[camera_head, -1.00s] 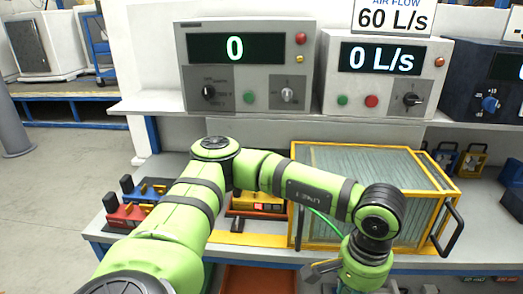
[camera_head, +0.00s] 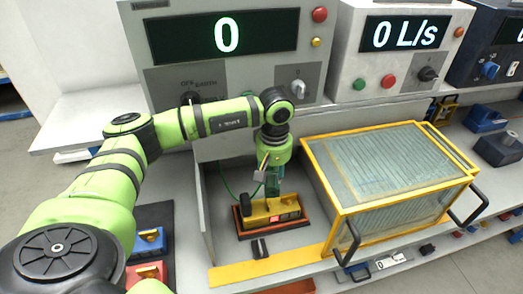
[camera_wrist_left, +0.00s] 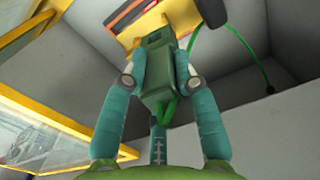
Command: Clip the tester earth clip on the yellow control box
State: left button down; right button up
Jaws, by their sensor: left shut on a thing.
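The yellow control box (camera_head: 272,212) sits in an orange-red tray in the open compartment below the shelf. It also shows at the top of the left wrist view (camera_wrist_left: 150,25). My left gripper (camera_head: 272,182) is directly above the box, pointing down. In the left wrist view, its two teal fingers are shut on the dark green earth clip (camera_wrist_left: 156,72). The clip's far end meets the box's yellow edge in the picture; I cannot tell whether its jaws are around it. A green cable (camera_wrist_left: 238,42) hangs beside the clip. My right gripper is not in view.
A yellow-framed glass cover (camera_head: 390,175) with black handles stands just right of the box. Grey panels with displays (camera_head: 227,60) stand on the shelf above. Blue and red boxes (camera_head: 147,243) lie at the lower left. A grey wall closes the compartment's left side.

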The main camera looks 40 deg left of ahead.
pick_arm(q)
jog(key=shift+w+a+r+n, duration=0.1)
jog(key=shift+w+a+n, duration=0.05)
jog(key=shift+a+n, duration=0.5)
jog(key=shift+d, duration=0.1)
jog(key=shift+a+f+b, duration=0.25)
jog(key=shift+f+b, duration=0.05)
jog(key=shift+d+f+b, duration=0.1)
jog(key=shift+f+b, duration=0.45)
jog(key=shift+b, duration=0.05)
notch_tip(320, 180, down, 2)
jog(key=shift+f+b, duration=0.1)
jog(key=shift+b, duration=0.9)
notch_tip(320, 180, down, 2)
jog(key=b, duration=0.2)
jog(key=shift+f+b, duration=0.25)
jog(key=shift+b, duration=0.05)
jog(key=shift+f+b, duration=0.6)
jog(key=shift+f, duration=0.1)
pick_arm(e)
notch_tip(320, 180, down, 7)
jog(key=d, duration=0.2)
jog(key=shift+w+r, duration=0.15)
